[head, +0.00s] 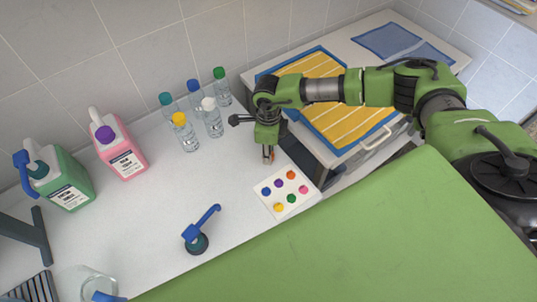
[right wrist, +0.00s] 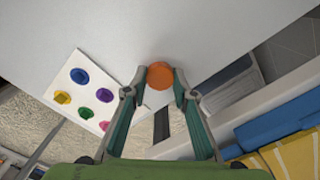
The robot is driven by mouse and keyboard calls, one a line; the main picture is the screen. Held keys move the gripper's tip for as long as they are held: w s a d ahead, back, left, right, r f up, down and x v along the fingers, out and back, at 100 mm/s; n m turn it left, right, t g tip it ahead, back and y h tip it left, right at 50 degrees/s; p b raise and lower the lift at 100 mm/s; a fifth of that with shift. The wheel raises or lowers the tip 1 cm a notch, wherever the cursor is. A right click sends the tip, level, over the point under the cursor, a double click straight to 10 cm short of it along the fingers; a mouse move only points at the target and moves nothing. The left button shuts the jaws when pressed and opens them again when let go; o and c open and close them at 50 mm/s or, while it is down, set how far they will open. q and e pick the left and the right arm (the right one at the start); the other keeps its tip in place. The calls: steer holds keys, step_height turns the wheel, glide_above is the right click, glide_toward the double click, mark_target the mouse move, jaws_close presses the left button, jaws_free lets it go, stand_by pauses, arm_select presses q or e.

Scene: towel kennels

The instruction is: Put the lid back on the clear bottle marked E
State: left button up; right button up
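Several small clear bottles stand upright in a group at the back of the counter. Their caps are teal, blue, green and yellow; one bottle (head: 212,122) has a pale top, and I cannot tell if that is a cap or an open neck. The letters on them are too small to read. My right gripper (head: 268,157) hangs to the right of the bottles. In the right wrist view its fingertips (right wrist: 160,80) close on both sides of a round orange lid (right wrist: 160,75). My left gripper is not in view.
A white card (head: 268,205) with several coloured round spots lies right of centre. A pink jug (head: 122,155) and a green jug (head: 65,185) stand left. A blue-handled tool (head: 198,235) sits in front. The middle counter is clear.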

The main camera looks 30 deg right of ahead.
steer(key=shift+r, duration=0.1)
